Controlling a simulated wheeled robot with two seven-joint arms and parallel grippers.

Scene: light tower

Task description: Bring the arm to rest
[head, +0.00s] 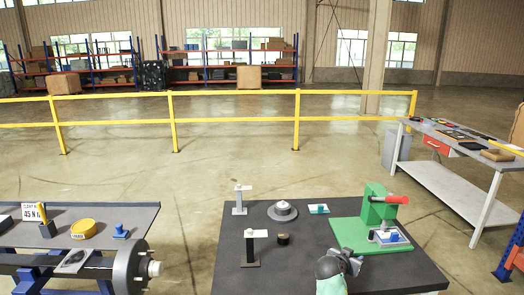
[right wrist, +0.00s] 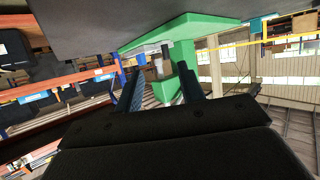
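My right gripper (head: 347,262) is low over the front of the dark table (head: 320,275), near the front edge of the green base plate (head: 345,235). In the right wrist view the right gripper (right wrist: 160,88) has its two fingers apart with nothing clearly held between them. A green press-like fixture (head: 375,205) with a red handle (head: 396,199) stands on the plate; its green body also shows beyond the fingers in the right wrist view (right wrist: 185,48). A blue piece (head: 393,237) sits on a grey block at its foot. My left gripper is not in view.
On the table's left are a white-topped stand (head: 241,200), a dark-based stand (head: 251,248), a grey round part (head: 282,211), a small dark cylinder (head: 283,239) and a teal-and-white piece (head: 318,209). A side bench (head: 90,212) is left, a grey workbench (head: 450,180) right.

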